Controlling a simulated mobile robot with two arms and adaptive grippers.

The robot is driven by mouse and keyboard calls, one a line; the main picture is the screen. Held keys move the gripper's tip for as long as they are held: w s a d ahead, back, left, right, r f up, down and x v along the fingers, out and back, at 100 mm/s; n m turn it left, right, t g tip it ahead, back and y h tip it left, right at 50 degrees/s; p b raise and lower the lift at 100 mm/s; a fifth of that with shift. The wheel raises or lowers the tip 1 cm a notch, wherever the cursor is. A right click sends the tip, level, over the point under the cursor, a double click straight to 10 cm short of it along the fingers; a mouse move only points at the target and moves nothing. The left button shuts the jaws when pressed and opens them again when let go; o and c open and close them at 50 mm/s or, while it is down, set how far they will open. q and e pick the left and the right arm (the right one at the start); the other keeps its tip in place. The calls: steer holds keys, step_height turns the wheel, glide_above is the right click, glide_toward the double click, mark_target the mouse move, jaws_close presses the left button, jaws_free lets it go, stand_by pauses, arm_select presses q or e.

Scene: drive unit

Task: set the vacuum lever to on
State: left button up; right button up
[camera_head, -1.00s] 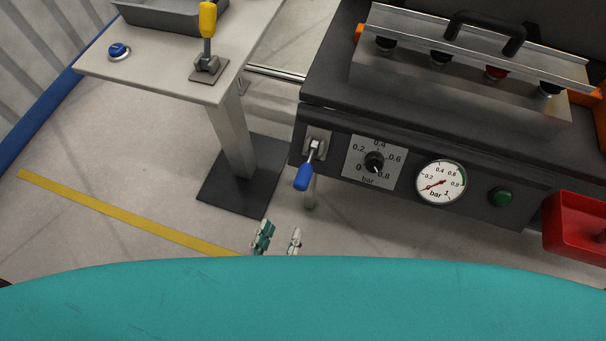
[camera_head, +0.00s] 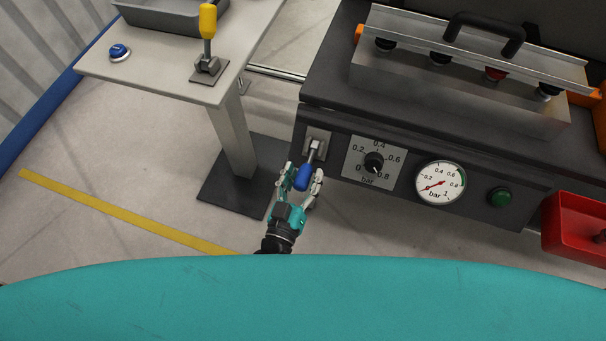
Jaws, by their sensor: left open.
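The lever with a blue handle (camera_head: 304,177) sits on a small plate at the left end of the drive unit's front panel. Its handle points down. My left gripper (camera_head: 303,182) is open, with its fingers on either side of the blue handle. I cannot tell whether the fingers touch it. A second lever with a yellow handle (camera_head: 208,22) stands upright on the side table. My right gripper is not in view.
The front panel also has a black pressure knob (camera_head: 374,163), a round gauge (camera_head: 440,183) near zero and a green button (camera_head: 499,197). A red bin (camera_head: 575,228) is at right. The side table (camera_head: 150,75) has a blue button (camera_head: 119,52) and grey tray (camera_head: 165,18).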

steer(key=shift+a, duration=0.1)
arm_select(q)
steer(key=c, duration=0.6)
jaws_close()
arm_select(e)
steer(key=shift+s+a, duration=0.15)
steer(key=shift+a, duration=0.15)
